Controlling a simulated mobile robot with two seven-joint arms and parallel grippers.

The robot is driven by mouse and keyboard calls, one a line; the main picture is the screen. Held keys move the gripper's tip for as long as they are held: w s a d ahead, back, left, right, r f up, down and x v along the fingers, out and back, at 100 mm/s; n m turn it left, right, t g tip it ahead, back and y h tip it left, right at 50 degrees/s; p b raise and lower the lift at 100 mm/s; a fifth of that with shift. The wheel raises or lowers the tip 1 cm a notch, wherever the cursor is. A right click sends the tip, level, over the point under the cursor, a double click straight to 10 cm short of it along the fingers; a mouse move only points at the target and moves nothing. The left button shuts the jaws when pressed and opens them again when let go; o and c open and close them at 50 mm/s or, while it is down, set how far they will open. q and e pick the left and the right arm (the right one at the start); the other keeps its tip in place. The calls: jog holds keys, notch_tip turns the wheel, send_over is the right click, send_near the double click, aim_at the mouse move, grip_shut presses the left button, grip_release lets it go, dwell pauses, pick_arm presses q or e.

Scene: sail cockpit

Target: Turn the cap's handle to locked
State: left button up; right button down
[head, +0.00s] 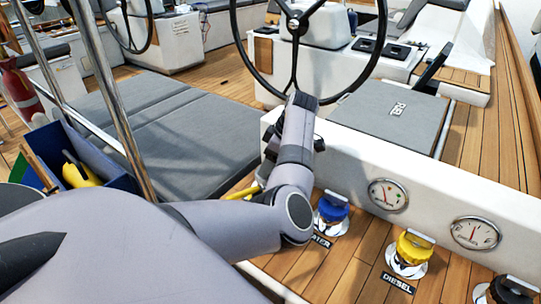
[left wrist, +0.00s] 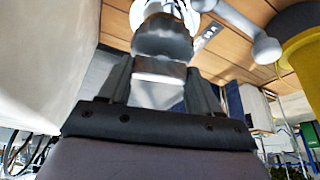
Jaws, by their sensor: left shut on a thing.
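My left gripper (left wrist: 157,72) is shut on a silver handle piece (left wrist: 160,92) in the left wrist view, with a finger on each side of it. A dark grey rounded part (left wrist: 163,38) and a bright round metal fitting lie just beyond it. In the head view my left arm comes in from the left and bends over the teak deck, and the gripper (head: 267,168) is mostly hidden behind it. A blue cap (head: 333,207) and a yellow cap (head: 411,246) marked DIESEL sit in chrome deck fittings. Which cap the held handle belongs to cannot be told. My right gripper is not seen.
A white coaming (head: 440,205) with two round gauges (head: 388,194) runs behind the caps. A steering wheel (head: 293,25) stands beyond, beside a grey hatch (head: 390,112). A black cap (head: 510,291) sits at lower right. A blue bin (head: 100,160) and steel rails are at left.

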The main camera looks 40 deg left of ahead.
pick_arm(q)
jog(key=m+p, duration=0.1)
jog(key=p, duration=0.1)
jog(key=m+t+p, duration=0.1)
jog(key=m+p, duration=0.1)
jog(key=shift+s+r+p, duration=0.15)
jog(key=shift+r+p, duration=0.15)
jog(key=shift+p, duration=0.1)
jog(key=shift+f+m+t+p, duration=0.1)
jog(key=shift+m+t+p, duration=0.5)
jog(key=shift+m, duration=0.6)
jog(key=shift+f+m+t, duration=0.15)
jog(key=shift+m+t, duration=0.15)
jog(key=shift+m, duration=0.5)
jog(key=m+t, duration=0.1)
jog(key=m, duration=0.1)
jog(key=shift+s+a+m, duration=0.1)
jog(key=shift+m, duration=0.3)
jog(key=m+t, duration=0.1)
jog(key=m, duration=0.2)
jog(key=shift+m+h, duration=0.3)
jog(key=shift+h, duration=0.1)
jog(key=shift+s+a+m+t+h, duration=0.1)
jog(key=shift+m+t+h, duration=0.45)
jog(key=shift+m, duration=0.95)
jog(key=o, duration=1.1)
jog(key=shift+c, duration=0.2)
